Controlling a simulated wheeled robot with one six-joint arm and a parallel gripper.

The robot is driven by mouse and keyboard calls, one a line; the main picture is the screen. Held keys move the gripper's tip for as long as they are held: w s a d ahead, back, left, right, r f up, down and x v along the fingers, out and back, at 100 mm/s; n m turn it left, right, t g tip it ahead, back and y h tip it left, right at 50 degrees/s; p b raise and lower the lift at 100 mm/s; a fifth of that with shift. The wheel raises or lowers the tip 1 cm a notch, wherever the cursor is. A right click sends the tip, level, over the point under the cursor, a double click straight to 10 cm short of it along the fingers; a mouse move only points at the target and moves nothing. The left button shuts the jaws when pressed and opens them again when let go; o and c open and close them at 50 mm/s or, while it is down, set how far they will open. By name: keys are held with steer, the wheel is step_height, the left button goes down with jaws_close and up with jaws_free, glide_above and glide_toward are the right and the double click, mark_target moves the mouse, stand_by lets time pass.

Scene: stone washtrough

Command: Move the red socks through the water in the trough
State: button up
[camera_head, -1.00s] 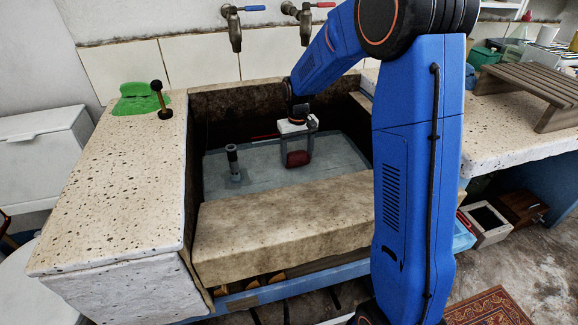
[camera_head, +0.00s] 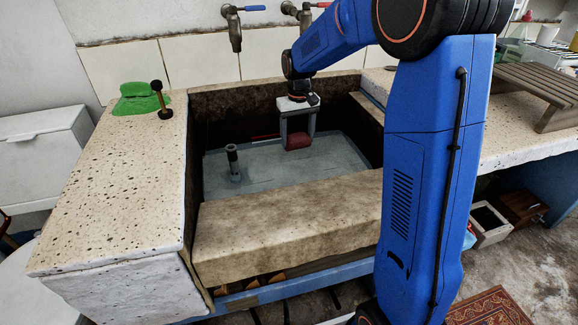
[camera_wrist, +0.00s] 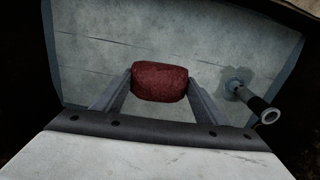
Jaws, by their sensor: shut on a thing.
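The red socks (camera_head: 298,142) are a dark red rolled bundle. My gripper (camera_head: 297,138) is shut on them, with one finger on each side, inside the trough. In the wrist view the bundle (camera_wrist: 160,81) sits between the two fingertips (camera_wrist: 160,88). The stone trough (camera_head: 290,225) has dark inner walls and a thick pale front edge. The water (camera_head: 275,168) is a grey-blue surface low in the basin. The bundle is over the water; I cannot tell whether its underside touches it.
A grey upright pipe (camera_head: 233,160) stands in the water left of my gripper. Two taps (camera_head: 234,28) are on the back wall. A green cloth (camera_head: 135,100) and a dark plunger-like object (camera_head: 161,105) are on the left ledge. A wooden rack (camera_head: 535,88) stands at right.

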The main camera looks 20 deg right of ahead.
mark_target(298, 135)
step_height(298, 135, up, 11)
stand_by(1.1)
steer(key=shift+r, duration=0.1)
stand_by(1.1)
stand_by(0.5)
